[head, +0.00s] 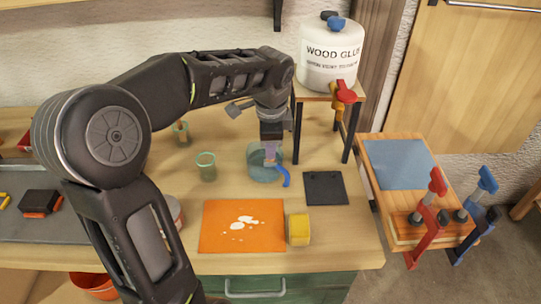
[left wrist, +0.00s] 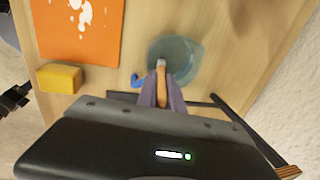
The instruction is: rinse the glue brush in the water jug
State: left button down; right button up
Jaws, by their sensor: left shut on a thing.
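The water jug (head: 264,170) is a see-through teal vessel with a blue handle, upright on the workbench; it also shows in the left wrist view (left wrist: 190,65). My left gripper (head: 270,148) is right over the jug's mouth. In the left wrist view its fingers are shut on the glue brush (left wrist: 161,84), which has a wooden handle and a pale metal ferrule. The brush points down over the jug's opening. The bristles are hard to see, and I cannot tell whether they touch the water. My right gripper does not clearly show.
An orange mat (head: 218,240) with white glue spots and a yellow block (head: 299,230) lie in front of the jug. A green cup (head: 206,167) is left, a black square (head: 325,188) right. The wood glue container (head: 329,65) stands on a raised stand behind.

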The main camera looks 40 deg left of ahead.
pick_arm(q)
notch_tip(320, 180, up, 3)
jog(key=shift+f+p, duration=0.15)
jog(key=shift+p, duration=0.8)
notch_tip(320, 180, up, 7)
jog(key=p, duration=0.5)
jog(key=shift+f, duration=0.2)
dwell(1.3)
notch_tip(320, 180, up, 4)
jog(key=p, duration=0.3)
jog(key=shift+p, duration=0.3)
jog(key=shift+f, duration=0.1)
